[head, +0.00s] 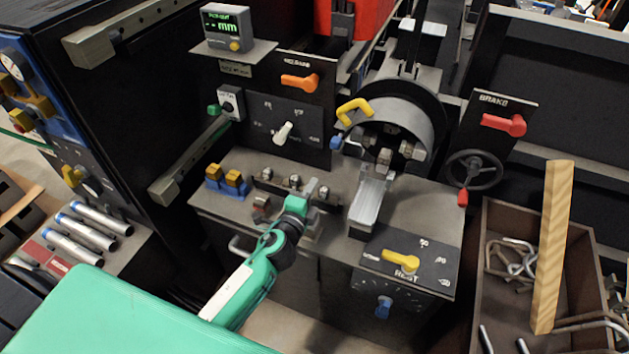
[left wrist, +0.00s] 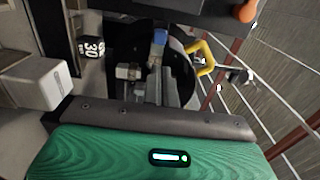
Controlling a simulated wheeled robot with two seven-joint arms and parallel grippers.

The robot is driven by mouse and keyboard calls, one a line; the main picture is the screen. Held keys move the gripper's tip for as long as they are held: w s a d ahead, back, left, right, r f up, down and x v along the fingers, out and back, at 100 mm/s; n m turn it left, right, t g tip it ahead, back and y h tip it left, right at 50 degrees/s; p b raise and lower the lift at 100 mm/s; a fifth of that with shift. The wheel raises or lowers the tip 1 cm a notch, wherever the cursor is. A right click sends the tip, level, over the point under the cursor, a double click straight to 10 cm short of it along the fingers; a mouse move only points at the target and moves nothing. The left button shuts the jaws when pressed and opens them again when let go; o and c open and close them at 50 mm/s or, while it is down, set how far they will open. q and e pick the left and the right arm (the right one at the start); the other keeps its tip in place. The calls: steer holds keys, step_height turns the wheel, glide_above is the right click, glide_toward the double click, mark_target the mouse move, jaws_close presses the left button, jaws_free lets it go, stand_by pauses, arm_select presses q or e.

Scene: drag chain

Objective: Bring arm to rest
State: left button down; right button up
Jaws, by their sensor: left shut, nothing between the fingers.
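My left arm comes in green from the lower left in the head view. Its gripper (head: 311,188) is shut and empty, above the grey bench by a row of small metal fittings (head: 295,182). I cannot tell whether it touches them. A yellow lever (head: 400,259) sits on a dark panel (head: 435,263) marked REST, to the right of and nearer than the gripper, apart from it. In the left wrist view, green casing with a dark bar fills the bottom, and the fingertips are not clear. My right gripper is not in view.
A round drum (head: 390,115) with a yellow hook (head: 354,109) stands behind a metal slide (head: 369,200). A red brake lever (head: 504,124) and handwheel (head: 474,171) are at right. A crate (head: 489,225) of bent rods holds a wooden plank (head: 553,245). Yellow-blue blocks (head: 228,179) stand left.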

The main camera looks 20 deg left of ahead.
arm_select(q)
steer(key=s+a+f+n+g+y, duration=0.2)
steer(key=s+a+n+g, duration=0.1)
steer(key=s+n, duration=0.25)
steer(key=s+a+f+n+g+y, duration=0.2)
steer(key=s+a+n+g, duration=0.1)
steer(key=s+n, duration=0.25)
steer(key=s+d+f+n+g+h, duration=0.1)
steer(key=s+d+n+g+h, duration=0.2)
steer(key=s, duration=0.7)
steer(key=s+d+n+g+h, duration=0.15)
steer(key=s+g, duration=0.35)
steer(key=s, duration=0.5)
step_height(320, 180, down, 30)
steer(key=f+g, duration=0.1)
steer(key=g, duration=0.1)
steer(key=s+a+f, duration=0.2)
steer(key=s+f, duration=0.7)
steer(key=s, duration=0.1)
steer(key=s+a+f+g+y, duration=0.1)
steer(key=s+f, duration=0.9)
steer(key=shift+s+a+f, duration=0.15)
steer(key=shift+a+f, duration=0.1)
steer(key=shift+a, duration=0.15)
